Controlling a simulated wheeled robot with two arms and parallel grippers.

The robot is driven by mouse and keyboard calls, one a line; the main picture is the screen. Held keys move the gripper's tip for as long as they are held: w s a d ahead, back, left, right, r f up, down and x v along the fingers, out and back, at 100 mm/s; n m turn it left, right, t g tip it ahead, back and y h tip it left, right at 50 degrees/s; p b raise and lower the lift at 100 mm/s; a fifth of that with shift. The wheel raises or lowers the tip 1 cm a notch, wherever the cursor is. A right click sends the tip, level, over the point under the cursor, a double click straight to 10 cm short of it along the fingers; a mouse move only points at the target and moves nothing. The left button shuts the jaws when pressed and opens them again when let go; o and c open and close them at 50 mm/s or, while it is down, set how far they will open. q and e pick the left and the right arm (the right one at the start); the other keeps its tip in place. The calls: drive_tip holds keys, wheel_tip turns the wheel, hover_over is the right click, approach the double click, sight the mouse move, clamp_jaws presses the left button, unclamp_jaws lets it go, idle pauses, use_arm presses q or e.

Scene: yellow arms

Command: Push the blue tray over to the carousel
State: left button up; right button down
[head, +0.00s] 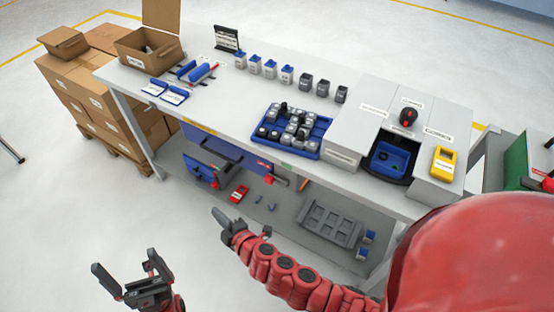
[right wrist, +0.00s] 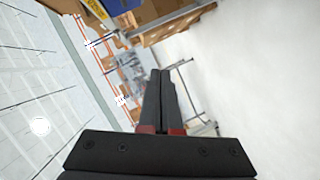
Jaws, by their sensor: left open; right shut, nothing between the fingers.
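The blue tray (head: 317,149) sits on the white workbench in the head view, left of the grey housing, and holds several grey and black parts. The carousel appears to be the dark rounded unit (head: 374,172) set in the housing at the right, with a blue bin (head: 392,156) in it. The tray and this unit are apart. My left gripper (head: 125,262) is open and empty, in front of the bench over the floor. My right gripper (head: 217,213) is shut and empty, in front of the bench and below the tray; its closed fingers also show in the right wrist view (right wrist: 160,82).
On the workbench (head: 226,103) stand a row of small bins (head: 270,69), blue rollers (head: 200,74) and an open carton (head: 146,46). A yellow device (head: 443,163) lies on the housing. A lower shelf (head: 282,211) holds a grey rack. Stacked boxes stand left.

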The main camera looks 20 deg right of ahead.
drive_tip(key=d+h, duration=0.3)
drive_tip(key=m+t+h+b, duration=0.25)
drive_tip(key=m+h, duration=0.25)
drive_tip(key=h, duration=0.6)
approach(277, 145)
drive_tip(key=s+a, duration=0.4)
drive_tip(key=a, duration=0.2)
drive_tip(key=shift+g, duration=0.35)
drive_tip(key=p+x, duration=0.1)
drive_tip(key=x, duration=0.3)
drive_tip(key=d+p+x, duration=0.1)
drive_tip(key=p+x, duration=0.1)
drive_tip(key=x, duration=0.2)
drive_tip(key=s+d+p+x, duration=0.1)
drive_tip(key=x, duration=0.3)
drive_tip(key=shift+s+d+r+p, duration=0.1)
drive_tip(key=shift+r+p, duration=0.2)
drive_tip(key=shift+r, duration=0.05)
drive_tip(key=shift+d+f+n, duration=0.15)
drive_tip(key=shift+d+n, duration=0.15)
drive_tip(key=shift+d, duration=0.2)
